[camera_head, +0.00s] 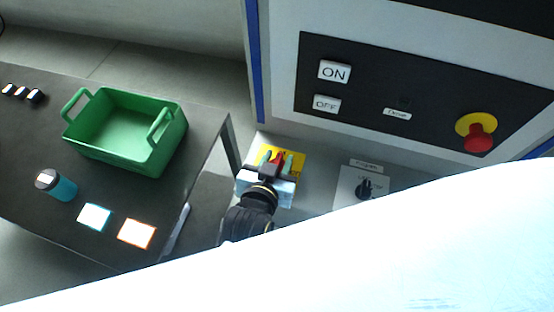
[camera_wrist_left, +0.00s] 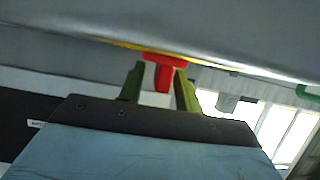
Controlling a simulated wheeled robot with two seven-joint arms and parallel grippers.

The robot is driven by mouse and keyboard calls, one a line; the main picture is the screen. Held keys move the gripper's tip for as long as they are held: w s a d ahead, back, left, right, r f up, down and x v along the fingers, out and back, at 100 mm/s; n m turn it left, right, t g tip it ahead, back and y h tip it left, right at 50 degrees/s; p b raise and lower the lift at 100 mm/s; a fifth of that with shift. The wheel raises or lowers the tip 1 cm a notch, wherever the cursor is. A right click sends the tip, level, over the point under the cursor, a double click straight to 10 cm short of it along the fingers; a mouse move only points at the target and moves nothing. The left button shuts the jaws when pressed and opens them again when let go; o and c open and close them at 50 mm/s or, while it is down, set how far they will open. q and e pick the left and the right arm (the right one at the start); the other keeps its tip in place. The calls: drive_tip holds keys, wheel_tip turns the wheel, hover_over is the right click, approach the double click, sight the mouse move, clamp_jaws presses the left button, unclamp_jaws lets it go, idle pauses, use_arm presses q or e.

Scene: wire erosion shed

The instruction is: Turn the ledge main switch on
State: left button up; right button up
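The ledge main switch is a red handle (camera_head: 278,157) on a yellow plate (camera_head: 296,154), on the grey ledge below the control panel. In the left wrist view the red handle (camera_wrist_left: 164,70) looks T-shaped, with a wide bar and a short stem. My left gripper (camera_head: 275,161) is at the switch, its two fingers on either side of the handle. In the left wrist view the fingers (camera_wrist_left: 160,84) are apart, with a clear gap on the stem's left; contact on the right cannot be told. The plate's markings are mostly hidden by the gripper. My right gripper is not in view.
The panel holds an ON button (camera_head: 334,71), an OFF button (camera_head: 326,104) and a red emergency stop (camera_head: 478,137). A dark rotary knob (camera_head: 364,188) sits right of the switch.

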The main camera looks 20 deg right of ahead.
use_arm(q)
clamp_jaws()
